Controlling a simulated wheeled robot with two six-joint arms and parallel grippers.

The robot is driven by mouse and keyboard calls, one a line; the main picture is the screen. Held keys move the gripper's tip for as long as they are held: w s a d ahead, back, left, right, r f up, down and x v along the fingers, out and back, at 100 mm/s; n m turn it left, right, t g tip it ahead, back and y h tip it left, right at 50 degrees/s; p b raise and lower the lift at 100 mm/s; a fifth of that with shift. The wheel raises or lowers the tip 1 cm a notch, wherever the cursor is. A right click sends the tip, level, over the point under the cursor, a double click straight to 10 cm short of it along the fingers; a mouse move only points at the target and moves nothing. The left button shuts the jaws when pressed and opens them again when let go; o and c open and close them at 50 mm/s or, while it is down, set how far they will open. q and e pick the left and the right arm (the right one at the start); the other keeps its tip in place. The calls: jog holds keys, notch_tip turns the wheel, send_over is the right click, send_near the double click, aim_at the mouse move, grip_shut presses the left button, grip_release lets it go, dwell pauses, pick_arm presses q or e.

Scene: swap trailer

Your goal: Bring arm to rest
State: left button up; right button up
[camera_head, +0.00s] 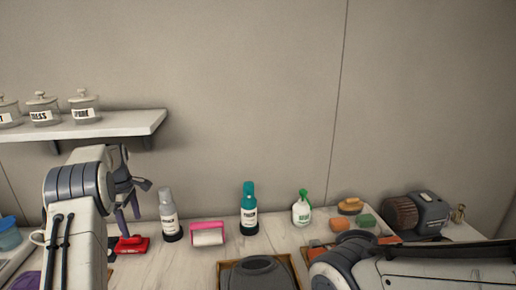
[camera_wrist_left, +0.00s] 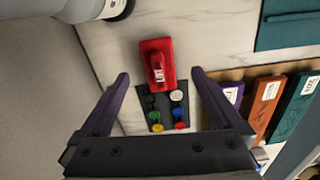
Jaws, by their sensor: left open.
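My left gripper (camera_head: 128,212) hangs above the left part of the counter with its purple fingers pointing down. In the left wrist view my left gripper (camera_wrist_left: 160,73) is open, its two fingers wide apart with nothing between them. Beyond and below the fingers lies a red object with a raised handle (camera_wrist_left: 157,63), which also shows in the head view (camera_head: 132,244). A dark panel with several coloured round pieces (camera_wrist_left: 166,111) lies beside it. My right arm crosses the lower right of the head view; its gripper is out of frame.
Grey bottle (camera_head: 168,215), pink-and-white item (camera_head: 208,234), teal bottle (camera_head: 249,210) and green-topped bottle (camera_head: 302,209) line the counter (camera_head: 182,267). Sponges (camera_head: 367,220) and a dark machine (camera_head: 417,214) stand right. A shelf (camera_head: 110,125) with jars is above left.

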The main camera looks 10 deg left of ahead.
pick_arm(q)
jog(key=s+d+r+m+t, duration=0.1)
jog(key=s+d+m, duration=0.35)
jog(key=d, duration=0.45)
jog(key=s+d+r+m, duration=0.1)
jog(key=s+d+m, duration=0.2)
jog(key=d+m, duration=0.45)
jog(key=s+d+f+m+t, duration=0.1)
jog(key=s+d+f+m, duration=0.2)
jog(key=s+d+m, duration=0.75)
jog(key=s+d+r+m+g, duration=0.1)
jog(key=s+d+r+m, duration=0.1)
jog(key=s+d, duration=0.5)
jog(key=s+d+r+m+g+h, duration=0.1)
jog(key=s+d+r+m, duration=0.1)
jog(key=s+d+r, duration=0.2)
jog(key=s+d, duration=0.3)
jog(key=s, duration=0.4)
jog(key=shift+d+m, duration=0.15)
jog(key=shift+m, duration=0.2)
jog(key=shift+r, duration=0.1)
